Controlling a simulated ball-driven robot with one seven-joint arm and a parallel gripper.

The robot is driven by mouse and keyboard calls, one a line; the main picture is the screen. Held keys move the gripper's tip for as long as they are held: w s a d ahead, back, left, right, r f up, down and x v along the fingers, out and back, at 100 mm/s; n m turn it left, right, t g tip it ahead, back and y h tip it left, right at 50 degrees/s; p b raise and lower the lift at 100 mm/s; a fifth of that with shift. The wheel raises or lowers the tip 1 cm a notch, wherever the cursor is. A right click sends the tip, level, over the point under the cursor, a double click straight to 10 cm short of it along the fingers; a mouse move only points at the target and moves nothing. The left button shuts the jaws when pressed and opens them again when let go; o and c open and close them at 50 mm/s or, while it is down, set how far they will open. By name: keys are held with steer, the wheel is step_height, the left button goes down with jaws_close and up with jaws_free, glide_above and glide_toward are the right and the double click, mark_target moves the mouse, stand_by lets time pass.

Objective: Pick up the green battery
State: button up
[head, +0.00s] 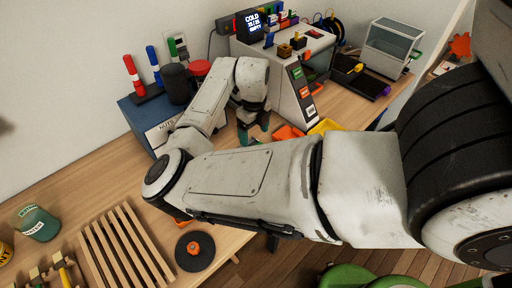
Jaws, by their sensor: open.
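My gripper (254,128) points down over the wooden bench, beside the white machine and left of the orange bin. It is open. A small dark green piece (243,134) shows at its fingertips; I cannot tell whether this is the green battery or part of a finger. My forearm and wrist hide much of the bench around it. Another green upright cylinder (172,49) stands at the back left beside a blue and a red one; its kind is unclear.
A white machine (276,75) with a screen stands behind. An orange bin (287,132) and a yellow bin (326,126) lie to the right. A blue box (140,113), a dark canister (175,83) and a slatted wooden rack (125,245) are left.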

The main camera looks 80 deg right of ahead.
steer(key=shift+s+a+f+p, duration=0.15)
steer(key=shift+f+p, duration=0.25)
steer(key=shift+f, duration=0.9)
steer(key=shift+s+d+f+p, duration=0.1)
steer(key=shift+f+p, duration=0.3)
steer(key=shift+f, duration=0.9)
steer(key=c, duration=1.2)
steer(key=shift+c, duration=0.2)
steer(key=shift+r, duration=0.15)
